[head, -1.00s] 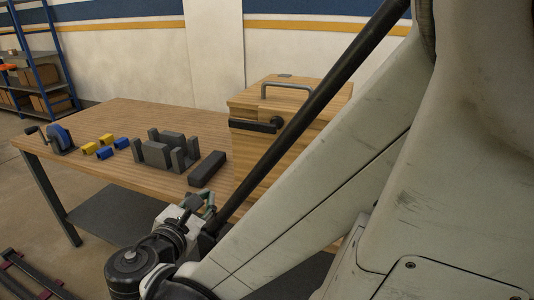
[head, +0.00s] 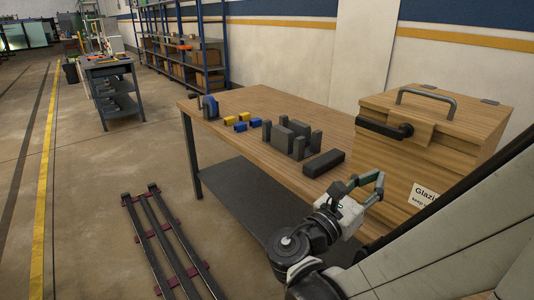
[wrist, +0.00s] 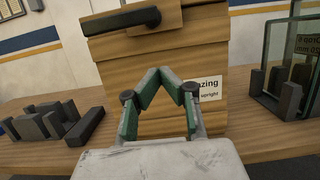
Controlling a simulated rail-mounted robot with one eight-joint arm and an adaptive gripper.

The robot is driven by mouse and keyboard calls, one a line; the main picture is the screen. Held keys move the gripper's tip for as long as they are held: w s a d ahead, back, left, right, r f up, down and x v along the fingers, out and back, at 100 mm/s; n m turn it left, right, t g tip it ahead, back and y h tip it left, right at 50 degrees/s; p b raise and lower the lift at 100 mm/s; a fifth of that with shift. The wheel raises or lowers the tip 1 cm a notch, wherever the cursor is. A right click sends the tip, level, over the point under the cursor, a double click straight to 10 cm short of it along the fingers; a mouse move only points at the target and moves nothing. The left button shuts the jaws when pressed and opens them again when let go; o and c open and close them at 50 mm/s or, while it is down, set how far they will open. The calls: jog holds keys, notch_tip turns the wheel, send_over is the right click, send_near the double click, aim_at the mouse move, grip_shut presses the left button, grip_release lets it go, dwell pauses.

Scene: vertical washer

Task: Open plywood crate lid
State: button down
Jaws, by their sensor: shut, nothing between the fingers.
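The plywood crate (head: 397,176) stands on the right end of the wooden table, with its lid (head: 452,111) down. The lid has a grey bail handle (head: 427,95) on top. A black lever latch (head: 385,128) is on the crate's front; it also shows in the wrist view (wrist: 121,21), across the top of the crate front. A white label (wrist: 201,94) is on the front face. My gripper (head: 365,183) is in front of the crate, below the latch and apart from it. In the wrist view my gripper (wrist: 167,76) has its green-padded fingertips together and empty.
Dark grey blocks (head: 291,137) and a long dark bar (head: 324,163) lie on the table (head: 247,101) left of the crate. Small yellow and blue blocks (head: 241,124) lie farther left. A glass-pane rack (wrist: 276,80) stands right of the crate. Floor rails (head: 165,245) run at lower left.

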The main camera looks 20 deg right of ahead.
aim_at(406, 138)
jog(key=shift+w+d+r+p, duration=0.15)
jog(key=shift+w+d+r, duration=0.05)
jog(key=shift+d+r, duration=0.65)
jog(key=shift+w+d+r+p, duration=0.1)
jog(key=shift+w+d+r, duration=0.05)
jog(key=shift+d+r, duration=0.7)
jog(key=shift+w+d+r+p, duration=0.15)
jog(key=shift+w+d+r, duration=0.05)
jog(key=shift+d+r, duration=0.65)
jog(key=shift+a+r, duration=0.1)
jog(key=shift+r, duration=0.15)
